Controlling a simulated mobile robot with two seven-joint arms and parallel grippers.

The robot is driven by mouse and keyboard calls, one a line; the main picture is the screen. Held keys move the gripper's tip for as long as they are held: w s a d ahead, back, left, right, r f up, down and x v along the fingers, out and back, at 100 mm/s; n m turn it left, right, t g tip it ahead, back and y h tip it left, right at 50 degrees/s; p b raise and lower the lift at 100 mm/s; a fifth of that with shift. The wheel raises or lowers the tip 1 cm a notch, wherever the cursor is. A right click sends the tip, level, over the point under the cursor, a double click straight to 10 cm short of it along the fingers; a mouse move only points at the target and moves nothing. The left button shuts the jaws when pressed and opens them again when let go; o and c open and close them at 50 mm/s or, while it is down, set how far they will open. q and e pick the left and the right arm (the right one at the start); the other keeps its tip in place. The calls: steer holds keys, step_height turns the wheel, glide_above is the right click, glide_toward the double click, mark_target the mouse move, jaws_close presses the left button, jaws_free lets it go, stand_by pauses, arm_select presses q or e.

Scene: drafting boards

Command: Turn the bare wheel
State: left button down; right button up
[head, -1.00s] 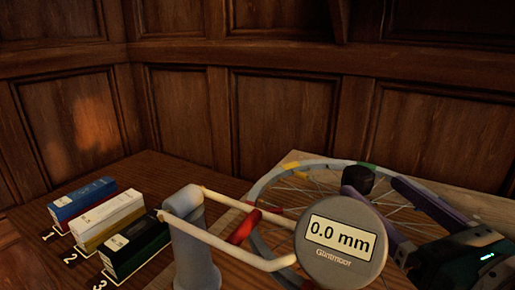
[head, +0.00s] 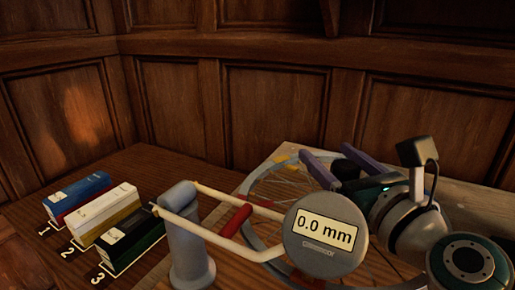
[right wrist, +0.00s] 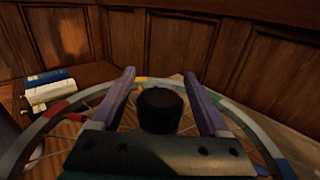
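The bare wheel (head: 246,186) has a grey rim with coloured patches and thin spokes. It lies behind the gauge in the head view, partly hidden by the gauge and my right gripper. Its rim (right wrist: 95,100) also arcs around the fingers in the right wrist view. My right gripper (head: 325,160) is over the wheel with its two purple fingers apart. A black round knob (right wrist: 160,108) stands between the fingers, with gaps visible on both sides; it also shows in the head view (head: 345,170). My left gripper is not in view.
Three boxes, blue (head: 78,192), white-yellow (head: 105,215) and green (head: 130,240), sit at numbered marks on the left.

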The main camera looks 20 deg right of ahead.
jaws_close()
stand_by(0.4)
stand_by(0.4)
